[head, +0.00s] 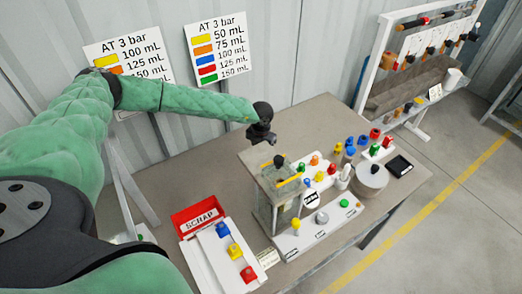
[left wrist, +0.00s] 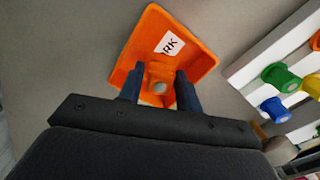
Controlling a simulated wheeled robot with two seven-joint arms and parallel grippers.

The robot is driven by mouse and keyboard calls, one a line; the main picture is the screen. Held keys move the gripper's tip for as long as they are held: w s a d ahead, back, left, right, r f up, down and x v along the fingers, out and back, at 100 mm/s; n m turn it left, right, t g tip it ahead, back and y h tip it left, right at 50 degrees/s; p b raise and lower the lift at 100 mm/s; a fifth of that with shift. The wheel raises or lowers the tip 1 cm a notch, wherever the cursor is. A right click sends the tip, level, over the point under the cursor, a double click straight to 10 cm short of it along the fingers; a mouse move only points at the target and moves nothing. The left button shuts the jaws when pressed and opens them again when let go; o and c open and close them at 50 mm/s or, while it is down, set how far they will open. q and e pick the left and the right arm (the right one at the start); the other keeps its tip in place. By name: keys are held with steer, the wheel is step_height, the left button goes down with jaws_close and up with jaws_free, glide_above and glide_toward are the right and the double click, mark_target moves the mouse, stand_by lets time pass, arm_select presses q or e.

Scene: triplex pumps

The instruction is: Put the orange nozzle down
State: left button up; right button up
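My left gripper (head: 262,135) is over the back part of the table in the head view. In the left wrist view, the orange nozzle (left wrist: 159,76) sits between the two dark fingertips of this gripper (left wrist: 160,82), with its grey round end showing. The fingers look closed on its sides, though orange on orange makes the edges hard to read. Behind the nozzle is an orange tray (left wrist: 140,38) with a white label, only partly readable. I cannot tell the height of the nozzle over the tray. My right gripper is in neither view.
A red SCRAP bin (head: 196,214) and a white tray (head: 205,258) with coloured nozzles stand at the front left. A clear pump box (head: 275,205) and a white nozzle holder (head: 318,225) stand mid-table. Bare table (head: 165,190) lies left of the pump.

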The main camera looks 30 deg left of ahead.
arm_select(q)
steer(key=shift+o, duration=0.9)
step_height(320, 180, up, 12)
steer(key=shift+r, duration=0.2)
